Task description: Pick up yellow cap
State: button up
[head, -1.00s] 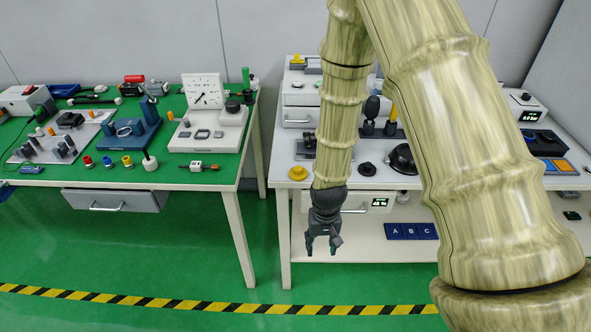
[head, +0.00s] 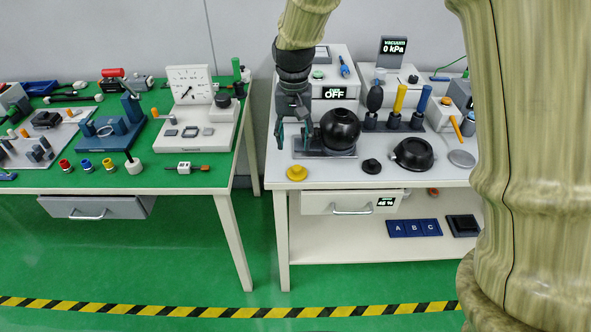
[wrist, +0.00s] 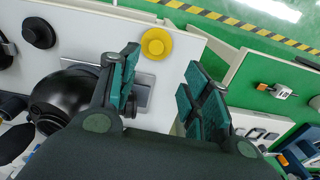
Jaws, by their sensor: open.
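The yellow cap (head: 297,173) lies on the white table near its front left corner. It is a round disc with a raised middle, and in the wrist view it (wrist: 156,44) shows ahead of the gap between the fingers. My gripper (head: 292,138) is open and empty, above the table and behind the cap in the head view. In the wrist view my gripper (wrist: 160,92) has its two teal-padded fingers spread wide, with the cap apart from both. Another yellow cap (head: 107,163) stands on the green table at the left.
A black sphere (head: 340,127) stands right beside my gripper. A small black knob (head: 371,166) and a black bowl (head: 413,154) are right of the cap. A drawer (head: 351,202) is below the tabletop. A gap separates the white table from the green table (head: 200,180).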

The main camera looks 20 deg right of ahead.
send_over(297, 168)
jog(key=f, duration=0.2)
jog(key=w+f, duration=0.1)
jog(key=f, duration=0.1)
jog(key=shift+a, duration=0.2)
jog(key=f, duration=0.3)
jog(key=s+f, duration=0.1)
jog(key=shift+d+f, duration=0.15)
jog(key=shift+d, duration=0.1)
jog(key=shift+f, duration=0.6)
jog(key=c, duration=0.9)
